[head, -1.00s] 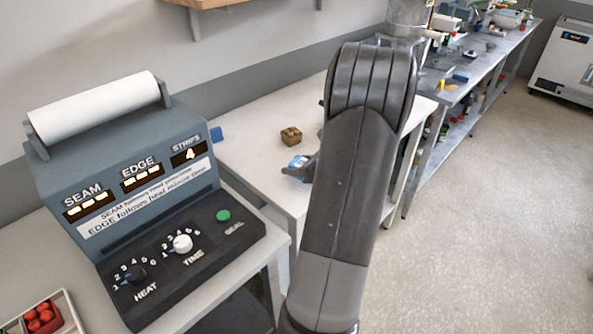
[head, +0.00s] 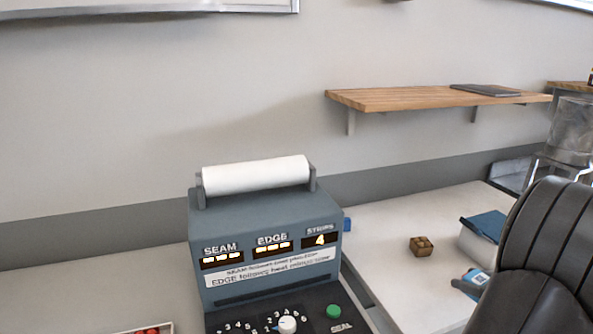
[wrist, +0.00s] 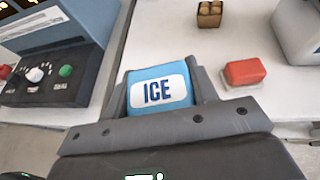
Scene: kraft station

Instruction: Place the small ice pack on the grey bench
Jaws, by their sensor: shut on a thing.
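The small ice pack (wrist: 160,92), light blue with a white "ICE" label, is held between the two fingers of my gripper (wrist: 160,100) in the wrist view. In the head view the ice pack (head: 480,278) shows as a small blue and white patch beside a grey finger of my gripper (head: 465,287), partly hidden by my arm. It appears above the pale worktop (head: 400,270) right of the sealing machine; the height is hard to judge. I cannot tell whether this pale worktop is the grey bench.
The sealing machine (head: 265,240) with its white roll stands left. On the worktop are a small brown box (head: 422,246), a blue-topped box (head: 485,235) and, in the wrist view, a red block (wrist: 245,72). A wooden shelf (head: 420,99) hangs on the wall.

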